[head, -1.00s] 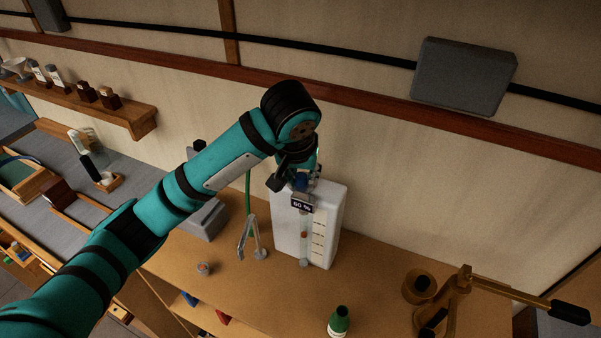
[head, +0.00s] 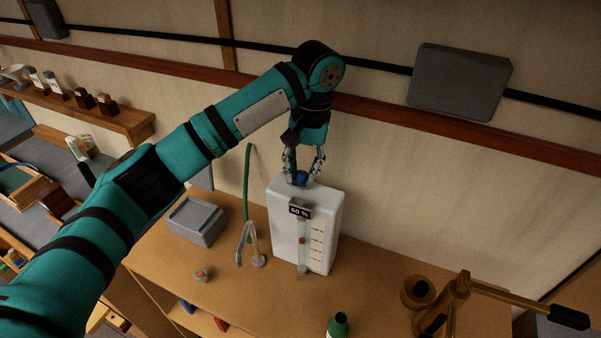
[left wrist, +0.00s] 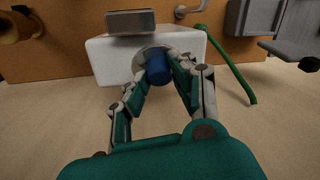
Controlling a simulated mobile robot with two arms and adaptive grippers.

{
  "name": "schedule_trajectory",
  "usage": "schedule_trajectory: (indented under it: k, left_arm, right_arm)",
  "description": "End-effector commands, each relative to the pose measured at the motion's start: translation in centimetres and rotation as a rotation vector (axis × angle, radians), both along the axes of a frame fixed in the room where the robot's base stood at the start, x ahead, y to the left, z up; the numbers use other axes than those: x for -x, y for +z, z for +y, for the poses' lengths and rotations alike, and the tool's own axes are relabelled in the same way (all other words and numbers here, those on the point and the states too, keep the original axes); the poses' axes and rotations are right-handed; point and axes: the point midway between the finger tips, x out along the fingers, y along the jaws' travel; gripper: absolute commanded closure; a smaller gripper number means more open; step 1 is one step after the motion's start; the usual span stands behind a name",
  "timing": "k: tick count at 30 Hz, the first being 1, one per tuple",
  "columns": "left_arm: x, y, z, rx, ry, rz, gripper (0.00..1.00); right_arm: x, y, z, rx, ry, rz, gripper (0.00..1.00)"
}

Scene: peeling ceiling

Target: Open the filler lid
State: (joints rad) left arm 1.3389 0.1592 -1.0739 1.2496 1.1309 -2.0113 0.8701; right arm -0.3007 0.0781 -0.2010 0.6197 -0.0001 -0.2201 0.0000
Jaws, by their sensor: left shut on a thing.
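The filler lid (head: 300,178) is a small blue cap on top of a white tank (head: 321,228) that stands upright on the wooden bench. The tank has a "60 %" label and a level gauge on its front. My left gripper (head: 302,177) comes down from above, its two fingers around the lid. The left wrist view shows the blue lid (left wrist: 158,70) between the fingertips (left wrist: 163,72), over the tank's pale round neck. The gripper is shut on it. I cannot tell whether the lid has turned or come loose. My right gripper is not in view.
A green hose (head: 247,188) and a metal stand (head: 250,248) are left of the tank, with a grey box (head: 195,221) beyond. A green bottle (head: 338,325) is in front, and a brass lever device (head: 440,300) at the right. A wall lies close behind the tank.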

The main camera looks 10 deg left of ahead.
Motion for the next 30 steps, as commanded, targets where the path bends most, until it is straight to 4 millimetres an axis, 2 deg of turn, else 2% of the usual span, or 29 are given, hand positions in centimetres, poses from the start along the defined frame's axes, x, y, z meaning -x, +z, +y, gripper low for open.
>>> schedule_trajectory:
  k: [12,28,29,30]
  left_arm:
    - [-0.91,0.31,-0.31,-0.054,0.002,0.163,1.00]
    - [-1.00,0.29,-0.38,-0.060,-0.002,0.186,1.00]
    - [-0.99,0.29,-0.38,-0.060,-0.002,0.186,0.74]
    - [-1.00,0.29,-0.37,-0.060,-0.002,0.186,0.69]
  right_arm:
    - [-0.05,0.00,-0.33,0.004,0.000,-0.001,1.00]
    - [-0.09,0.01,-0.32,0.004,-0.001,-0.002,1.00]
    - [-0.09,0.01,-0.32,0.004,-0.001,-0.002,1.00]
    - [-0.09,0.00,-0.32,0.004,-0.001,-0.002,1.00]
